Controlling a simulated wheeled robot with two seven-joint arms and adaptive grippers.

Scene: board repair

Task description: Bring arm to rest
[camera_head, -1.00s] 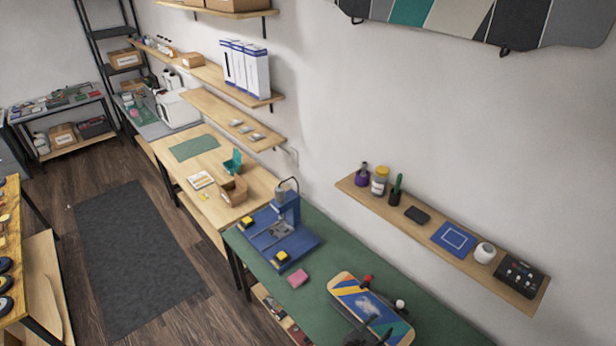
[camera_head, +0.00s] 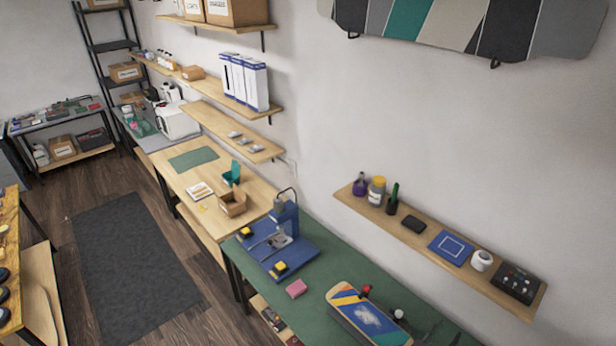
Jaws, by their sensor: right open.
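My right gripper (camera_head: 440,334) shows only in part at the bottom edge, dark against the green bench top, just right of the skateboard deck. It is open, and nothing shows between its fingers. The skateboard deck (camera_head: 362,318), with blue, orange and white graphics, lies on the green workbench (camera_head: 335,262), its near end cut off by the frame. A red-topped piece (camera_head: 366,290) and a white-topped piece (camera_head: 398,314) stand along its far side. My left gripper is out of view.
A wall shelf (camera_head: 450,260) above holds bottles, a blue square, a white roll and a black control box. The floor mat (camera_head: 135,265) is clear.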

